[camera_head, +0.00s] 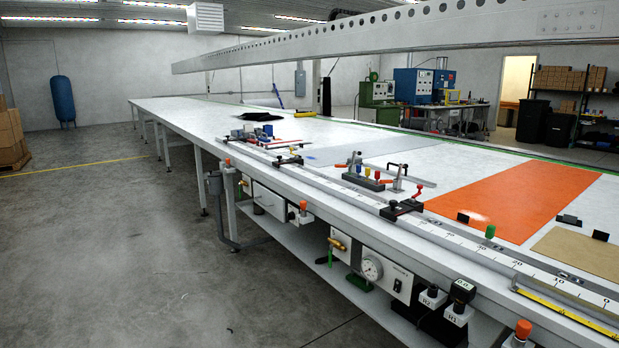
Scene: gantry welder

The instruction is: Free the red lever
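A small red lever (418,191) stands up at the right end of a black clamp block (402,209) on the long white table, near its front rail. It looks bent, with a rounded red tip on top. I cannot tell whether anything binds or blocks it. A metal toggle clamp (398,176) is just behind it, and a block with several coloured knobs (364,178) stands to its left. Neither of my grippers is in view.
The long white table (190,115) runs from front right to far left. A ruled rail (480,250) follows its front edge, with a gauge panel (372,268) below. An orange sheet (515,203) lies right of the lever. A grey beam (380,38) hangs above. The left floor is clear.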

